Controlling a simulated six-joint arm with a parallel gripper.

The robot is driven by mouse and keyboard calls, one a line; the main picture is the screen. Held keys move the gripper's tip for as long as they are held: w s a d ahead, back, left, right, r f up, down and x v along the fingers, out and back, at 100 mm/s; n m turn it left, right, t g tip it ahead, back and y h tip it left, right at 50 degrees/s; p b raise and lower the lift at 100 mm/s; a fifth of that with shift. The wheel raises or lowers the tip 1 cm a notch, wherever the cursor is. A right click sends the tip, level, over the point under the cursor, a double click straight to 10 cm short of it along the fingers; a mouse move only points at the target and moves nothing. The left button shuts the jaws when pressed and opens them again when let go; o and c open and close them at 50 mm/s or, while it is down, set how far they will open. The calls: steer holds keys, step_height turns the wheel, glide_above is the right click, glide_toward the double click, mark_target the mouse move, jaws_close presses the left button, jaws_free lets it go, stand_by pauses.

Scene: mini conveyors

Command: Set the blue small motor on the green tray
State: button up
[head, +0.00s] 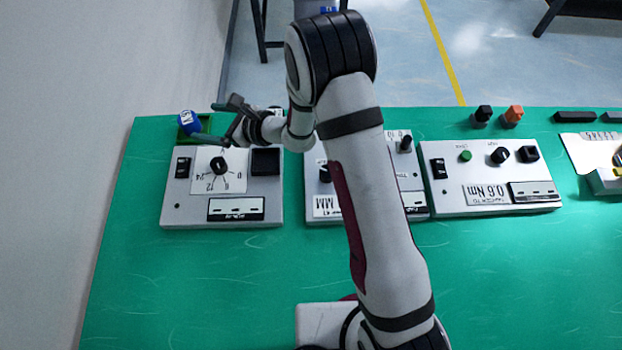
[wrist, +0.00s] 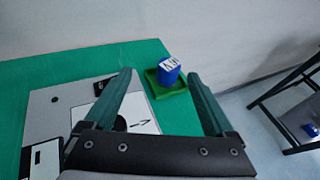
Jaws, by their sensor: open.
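The blue small motor (wrist: 168,73), a short cylinder with a white label on its end, sits on the small square green tray (wrist: 151,79). In the head view the motor (head: 188,122) and the tray (head: 205,118) are at the far left of the bench. My gripper (wrist: 163,85) is open, with nothing between its fingers. In the wrist view the motor appears between the two spread fingertips and beyond them, apparently apart from them. In the head view my gripper (head: 216,119) is just right of the motor.
A grey panel with a dial (head: 222,212) lies in front of the tray. More grey panels (head: 490,206) stand to the right, one partly hidden by my arm. Black and orange knobs (head: 512,115) are along the back edge. The front of the green bench (head: 510,285) is clear.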

steer(key=s+d+r+n+g+h, duration=0.1)
steer(key=s+d+r+n+g, duration=0.25)
steer(key=s+r+n, duration=0.45)
steer(key=s+d+r+n+g+h, duration=0.1)
steer(key=s+d+r+n+g, duration=0.25)
steer(key=s+r, duration=0.5)
steer(key=s+d+f+n+h, duration=0.2)
steer(key=s+d+h, duration=0.2)
steer(key=s+d, duration=0.3)
steer(key=s+d+f+n+h, duration=0.2)
steer(key=s+d, duration=0.4)
steer(key=d, duration=0.6)
steer(key=n+h, duration=0.1)
steer(key=h, duration=0.1)
steer(key=shift+s+f+t+h, duration=0.2)
steer(key=shift+s+t+h, duration=0.1)
steer(key=shift+s+t, duration=0.1)
steer(key=shift+n, duration=0.25)
